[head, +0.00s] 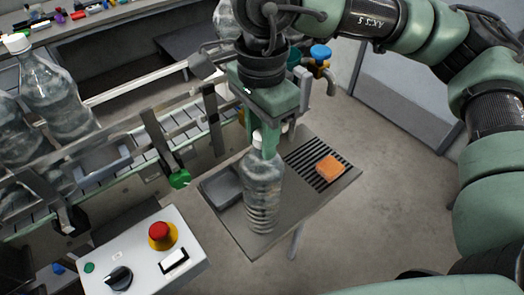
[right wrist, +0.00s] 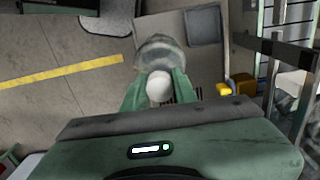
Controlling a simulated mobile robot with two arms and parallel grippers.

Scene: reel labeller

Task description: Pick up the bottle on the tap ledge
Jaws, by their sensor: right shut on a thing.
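A clear plastic bottle (head: 262,190) with a white cap stands upright over the grey tap ledge (head: 325,207) in the head view. I cannot tell whether its base touches the ledge. My right gripper (head: 264,143) comes down from above and is shut on the bottle just below its cap. In the right wrist view the white cap (right wrist: 159,86) sits between the two green fingers, with the clear bottle body (right wrist: 160,52) beyond it. My left gripper is not in view.
An orange sponge (head: 330,168) lies on the ledge's slotted grate. A tap with a blue handle (head: 320,52) is behind. A conveyor with more bottles (head: 52,95) runs at left. A control box (head: 145,262) with a red button is in front.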

